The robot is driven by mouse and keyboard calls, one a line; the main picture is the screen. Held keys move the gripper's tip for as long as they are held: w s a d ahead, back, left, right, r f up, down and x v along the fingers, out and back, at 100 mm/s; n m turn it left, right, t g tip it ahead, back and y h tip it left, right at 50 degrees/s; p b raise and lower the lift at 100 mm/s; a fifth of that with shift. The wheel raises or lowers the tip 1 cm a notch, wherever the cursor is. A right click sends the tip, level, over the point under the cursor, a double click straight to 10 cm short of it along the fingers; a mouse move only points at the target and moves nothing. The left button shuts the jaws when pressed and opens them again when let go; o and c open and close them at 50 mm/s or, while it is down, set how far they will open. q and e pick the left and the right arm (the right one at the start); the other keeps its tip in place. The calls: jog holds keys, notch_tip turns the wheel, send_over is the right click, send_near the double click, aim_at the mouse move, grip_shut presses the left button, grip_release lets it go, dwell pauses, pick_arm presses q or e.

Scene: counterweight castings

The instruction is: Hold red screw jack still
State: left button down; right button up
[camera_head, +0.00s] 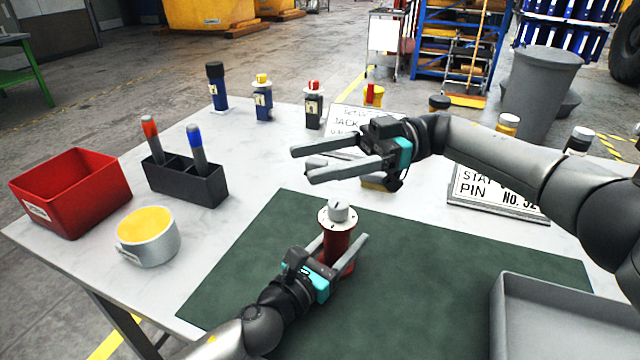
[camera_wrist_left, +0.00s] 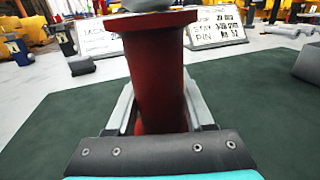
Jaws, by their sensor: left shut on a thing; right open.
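The red screw jack (camera_head: 338,245) stands upright on the dark green mat (camera_head: 440,240), with a pale collar and a grey knob on top. My left gripper (camera_head: 341,241) is shut around its red body from the near side. In the left wrist view the red body (camera_wrist_left: 157,75) rises between the two fingers; its top is cut off by the upper edge. My right gripper (camera_head: 303,164) is open and empty, above and behind the jack, with its fingers pointing left and apart from the jack.
A red bin (camera_head: 90,205), a black holder (camera_head: 190,184) with red and blue markers, and a yellow-filled metal cup (camera_head: 158,250) stand on the left. Several small jacks and lettered signs line the back. A grey tray (camera_head: 497,310) is at the right front. The mat left of the jack is clear.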

jog(key=shift+r, duration=0.4)
pick_arm(q)
jog(key=shift+c, duration=1)
grip_release()
